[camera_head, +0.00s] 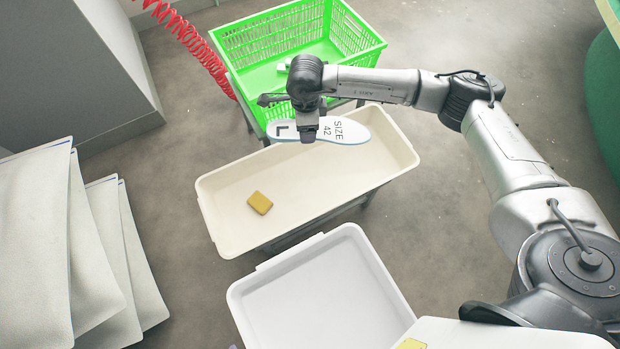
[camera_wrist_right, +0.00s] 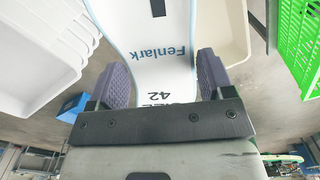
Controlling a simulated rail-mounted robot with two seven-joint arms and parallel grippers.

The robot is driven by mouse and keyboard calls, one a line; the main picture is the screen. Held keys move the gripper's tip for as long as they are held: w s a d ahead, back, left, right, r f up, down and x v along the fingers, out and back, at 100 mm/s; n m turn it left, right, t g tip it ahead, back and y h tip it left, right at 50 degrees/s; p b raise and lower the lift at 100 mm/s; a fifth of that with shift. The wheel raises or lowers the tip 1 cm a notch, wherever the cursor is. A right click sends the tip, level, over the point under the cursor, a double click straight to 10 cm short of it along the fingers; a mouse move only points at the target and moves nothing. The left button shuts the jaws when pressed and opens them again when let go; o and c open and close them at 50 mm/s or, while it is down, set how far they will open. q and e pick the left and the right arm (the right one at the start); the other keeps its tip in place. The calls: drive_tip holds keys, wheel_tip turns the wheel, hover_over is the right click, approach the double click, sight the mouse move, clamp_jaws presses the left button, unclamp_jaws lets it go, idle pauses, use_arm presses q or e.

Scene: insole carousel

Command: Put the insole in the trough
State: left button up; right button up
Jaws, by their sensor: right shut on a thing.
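The white insole (camera_head: 350,131), edged in light blue and printed "SIZE 42", is held flat in my right gripper (camera_head: 308,134). In the right wrist view the insole (camera_wrist_right: 165,50) shows the word "Fenlark" and lies between the two dark fingers of my right gripper (camera_wrist_right: 163,78). How high the insole is above the trough is hard to tell. My left gripper is in neither view.
A yellow block (camera_head: 260,203) lies in the left part of the trough. A green crate (camera_head: 262,82) stands behind it, with a white piece inside. An empty white tray (camera_head: 320,290) is in front. Large pale sheets (camera_head: 40,240) stand at left. A red coiled hose (camera_head: 190,40) hangs behind.

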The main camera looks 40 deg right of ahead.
drive_tip(key=s+d+f+m+b, duration=0.1)
drive_tip(key=d+f+m+b, duration=0.2)
drive_tip(key=d+f+m, duration=0.35)
drive_tip(key=s+d+f+m+b, duration=0.1)
drive_tip(key=d+f+m+b, duration=0.15)
drive_tip(key=f+m, duration=0.7)
drive_tip(key=m+b, duration=1)
drive_tip(key=m, duration=0.5)
hover_over(359, 174)
wheel_tip(359, 174, down, 23)
drive_tip(key=shift+f, duration=0.1)
wheel_tip(359, 174, down, 3)
drive_tip(key=shift+d+r+b, duration=0.1)
drive_tip(key=shift+b, duration=0.9)
drive_tip(key=shift+r, duration=0.1)
